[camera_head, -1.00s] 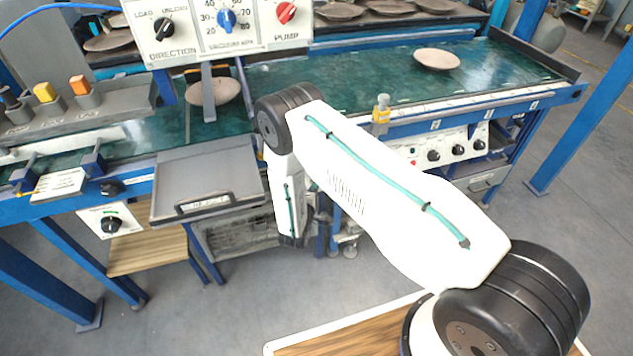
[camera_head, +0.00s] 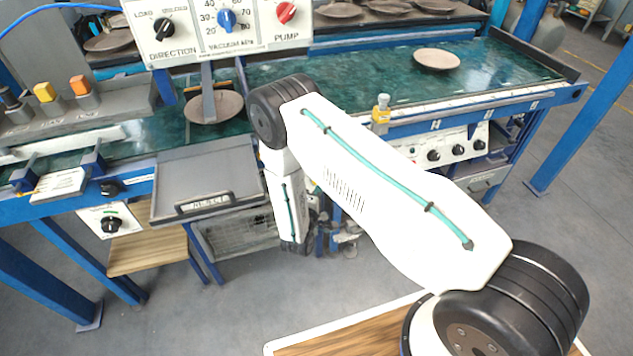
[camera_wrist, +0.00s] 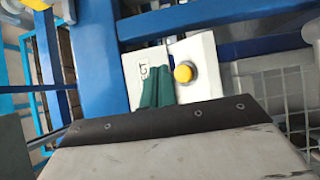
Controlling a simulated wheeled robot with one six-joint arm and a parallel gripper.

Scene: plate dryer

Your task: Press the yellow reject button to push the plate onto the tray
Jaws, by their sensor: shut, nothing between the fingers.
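The yellow button (camera_wrist: 183,73) sits on a white panel (camera_wrist: 203,62) in the wrist view, beside the letters "CT". My gripper (camera_wrist: 155,82) shows green fingers, shut and empty, just left of the button. I cannot tell whether they touch the panel. In the head view my gripper and this button are hidden. A brown plate (camera_head: 214,107) lies on the green belt, partly behind a grey upright bar. The grey tray (camera_head: 180,172) with a front handle is in front of the plate and looks empty.
A second plate (camera_head: 437,59) lies on the belt at the right. A control panel (camera_head: 232,28) with knobs hangs above the belt. A grey box (camera_head: 75,112) with a yellow and an orange knob stands at the left. A yellow fitting (camera_head: 382,108) sits on the belt's front edge.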

